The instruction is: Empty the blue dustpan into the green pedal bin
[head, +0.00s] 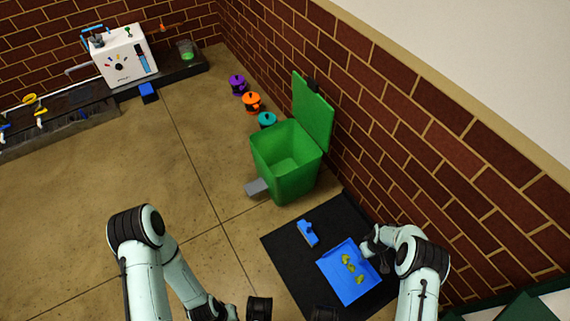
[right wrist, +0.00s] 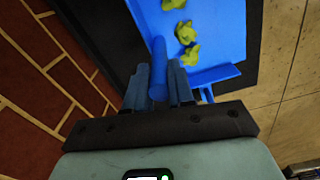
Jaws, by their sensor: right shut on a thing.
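The blue dustpan (head: 338,282) lies over the black mat at the lower right, with several yellow-green scraps (head: 348,263) in it. My right gripper (head: 372,248) is shut on its handle; the right wrist view shows the blue handle (right wrist: 158,65) between the two fingers (right wrist: 158,88). I cannot tell whether the pan touches the mat. The green pedal bin (head: 284,178) stands beyond the mat against the brick wall. Its lid (head: 313,112) is up and its inside looks empty. Its grey pedal (head: 257,187) faces left. My left gripper (head: 222,313) is at the bottom edge, its fingers not clear.
A blue brush (head: 307,233) lies on the black mat (head: 285,250) between pan and bin. Teal (head: 267,120), orange (head: 251,102) and purple (head: 237,84) pots stand along the wall behind the bin. A white machine (head: 122,57) stands far left. The floor left of the bin is clear.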

